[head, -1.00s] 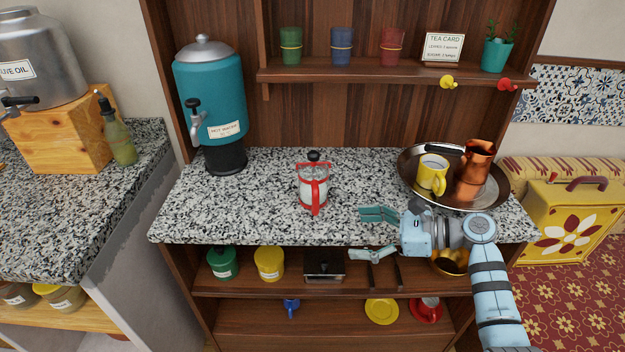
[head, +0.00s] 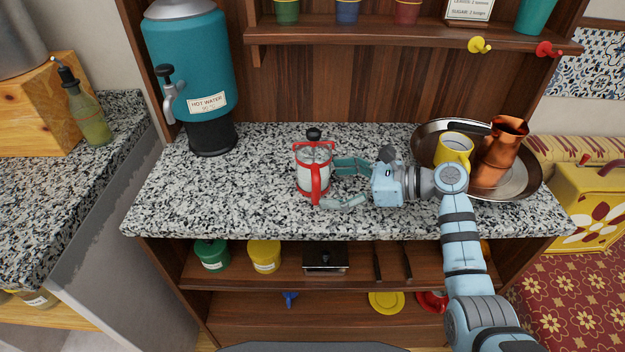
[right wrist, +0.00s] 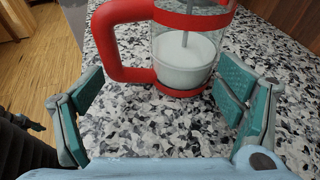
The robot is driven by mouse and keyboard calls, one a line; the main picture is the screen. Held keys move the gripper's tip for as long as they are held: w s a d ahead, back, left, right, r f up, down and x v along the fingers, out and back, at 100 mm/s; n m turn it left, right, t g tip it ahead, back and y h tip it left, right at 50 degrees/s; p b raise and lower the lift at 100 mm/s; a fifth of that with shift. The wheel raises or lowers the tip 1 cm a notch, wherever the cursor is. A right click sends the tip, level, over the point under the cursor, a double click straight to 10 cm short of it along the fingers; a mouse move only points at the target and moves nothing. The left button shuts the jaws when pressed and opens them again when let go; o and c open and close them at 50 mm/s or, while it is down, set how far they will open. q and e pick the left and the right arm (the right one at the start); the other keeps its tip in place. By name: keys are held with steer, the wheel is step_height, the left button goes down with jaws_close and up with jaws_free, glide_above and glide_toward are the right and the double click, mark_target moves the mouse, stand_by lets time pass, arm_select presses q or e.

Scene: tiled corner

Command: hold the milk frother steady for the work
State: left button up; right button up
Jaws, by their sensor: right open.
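The milk frother (head: 314,170) is a glass jug with a red frame, red handle and black knob. It stands upright on the speckled counter, with white liquid inside in the right wrist view (right wrist: 184,62). My right gripper (head: 342,182) is open just to the right of the frother, its fingers pointing at it. In the right wrist view my right gripper's (right wrist: 165,105) two teal-padded fingers are spread wide, with bare counter between them and the frother just beyond. The red handle (right wrist: 118,42) is on the left there. My left gripper is not in view.
A round metal tray (head: 523,183) at the right holds a yellow mug (head: 453,150) and a copper pot (head: 499,150). A teal hot water dispenser (head: 190,70) stands at the back left. The counter (head: 235,195) between dispenser and frother is clear. A shelf (head: 400,42) hangs above.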

mark_target(323, 183)
steer(key=x, duration=0.1)
steer(key=p+x, duration=0.1)
steer(key=x, duration=0.1)
steer(key=shift+w+d, duration=0.1)
steer(key=shift+w, duration=0.15)
steer(key=shift+a+f, duration=0.2)
steer(key=shift+a, duration=0.2)
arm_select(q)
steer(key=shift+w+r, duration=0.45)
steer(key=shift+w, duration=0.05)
arm_select(e)
steer(key=shift+c, duration=0.6)
jaws_close()
steer(key=c, duration=1.8)
jaws_free()
steer(key=shift+c, duration=0.2)
